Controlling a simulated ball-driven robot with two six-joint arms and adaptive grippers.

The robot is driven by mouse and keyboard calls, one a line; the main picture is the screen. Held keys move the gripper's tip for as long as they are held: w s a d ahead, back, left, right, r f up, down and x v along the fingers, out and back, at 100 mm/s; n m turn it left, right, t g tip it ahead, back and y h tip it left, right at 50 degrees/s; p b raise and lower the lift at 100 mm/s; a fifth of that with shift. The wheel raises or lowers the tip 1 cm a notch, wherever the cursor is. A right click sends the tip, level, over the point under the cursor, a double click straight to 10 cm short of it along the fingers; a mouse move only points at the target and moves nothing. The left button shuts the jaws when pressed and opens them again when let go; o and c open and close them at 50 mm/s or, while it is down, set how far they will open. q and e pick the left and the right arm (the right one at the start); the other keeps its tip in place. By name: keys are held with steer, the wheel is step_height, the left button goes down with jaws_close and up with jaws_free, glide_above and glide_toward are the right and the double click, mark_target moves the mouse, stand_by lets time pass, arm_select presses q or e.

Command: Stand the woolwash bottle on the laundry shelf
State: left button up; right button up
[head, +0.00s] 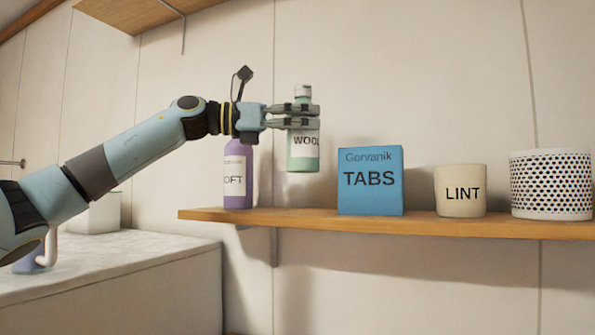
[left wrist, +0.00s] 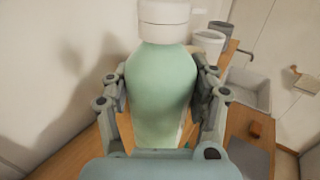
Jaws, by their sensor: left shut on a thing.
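The woolwash bottle (head: 303,160) is green with a white cap and a label reading "WOOL", partly covered by the fingers. My left gripper (head: 303,117) is shut on its upper body and holds it upright in the air. Its base is above the wooden laundry shelf (head: 290,216), between the purple bottle and the blue box. In the left wrist view the bottle (left wrist: 160,85) stands between the two fingers (left wrist: 162,95). My right gripper is not in view.
On the shelf stand a purple bottle (head: 238,185) at the left end, a blue TABS box (head: 370,182), a cream LINT pot (head: 460,192) and a white perforated basket (head: 551,185). Bare shelf lies between the purple bottle and the box. A white counter (head: 120,265) is lower left.

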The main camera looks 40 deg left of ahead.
arm_select(q)
steer(key=w+a+f+p, duration=0.1)
steer(key=a+f, duration=0.5)
steer(key=f, duration=0.1)
steer(key=shift+w+a+f, duration=0.15)
steer(key=shift+w+f, duration=0.25)
steer(key=shift+f, duration=0.2)
steer(key=o, duration=1.5)
steer(key=shift+c, duration=0.2)
steer(key=shift+r, duration=0.2)
